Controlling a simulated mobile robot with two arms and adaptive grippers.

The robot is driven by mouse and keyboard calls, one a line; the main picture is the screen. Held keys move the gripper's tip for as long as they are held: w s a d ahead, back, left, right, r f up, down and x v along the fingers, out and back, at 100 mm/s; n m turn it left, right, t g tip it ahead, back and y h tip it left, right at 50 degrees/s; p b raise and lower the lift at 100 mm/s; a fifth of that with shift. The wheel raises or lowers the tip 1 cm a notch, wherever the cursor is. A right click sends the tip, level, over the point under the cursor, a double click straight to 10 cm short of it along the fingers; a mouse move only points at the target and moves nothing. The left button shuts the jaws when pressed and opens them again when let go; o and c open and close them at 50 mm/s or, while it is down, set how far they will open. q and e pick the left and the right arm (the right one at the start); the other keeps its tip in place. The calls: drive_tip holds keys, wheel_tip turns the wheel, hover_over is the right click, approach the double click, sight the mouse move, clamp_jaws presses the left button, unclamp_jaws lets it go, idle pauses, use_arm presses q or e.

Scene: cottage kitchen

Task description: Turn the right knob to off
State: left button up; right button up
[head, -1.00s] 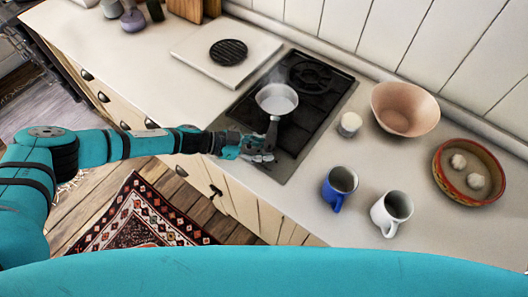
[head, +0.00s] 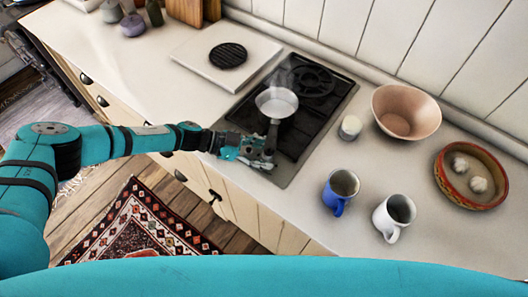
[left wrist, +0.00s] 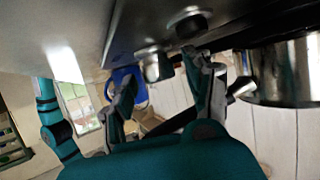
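The black cooktop (head: 312,112) is set in the counter, with a steaming metal pan (head: 276,101) on it. My left gripper (head: 262,152) is at the cooktop's front edge, beside the pan handle, and covers the knobs in the head view. In the left wrist view two round metal knobs show: a farther one, seemingly the right knob (left wrist: 153,66), and a nearer one (left wrist: 188,22). My left gripper (left wrist: 163,84) has its fingers apart there, with the farther knob showing between the tips. I cannot tell whether they touch it. My right gripper is out of view.
A blue mug (head: 340,190), a white mug (head: 393,215), a small white candle-like jar (head: 350,127), a pink bowl (head: 405,110) and a dish (head: 472,175) stand right of the cooktop. The pan (left wrist: 288,68) is close to the gripper in the left wrist view.

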use_arm(q)
drive_tip(key=v, duration=1.2)
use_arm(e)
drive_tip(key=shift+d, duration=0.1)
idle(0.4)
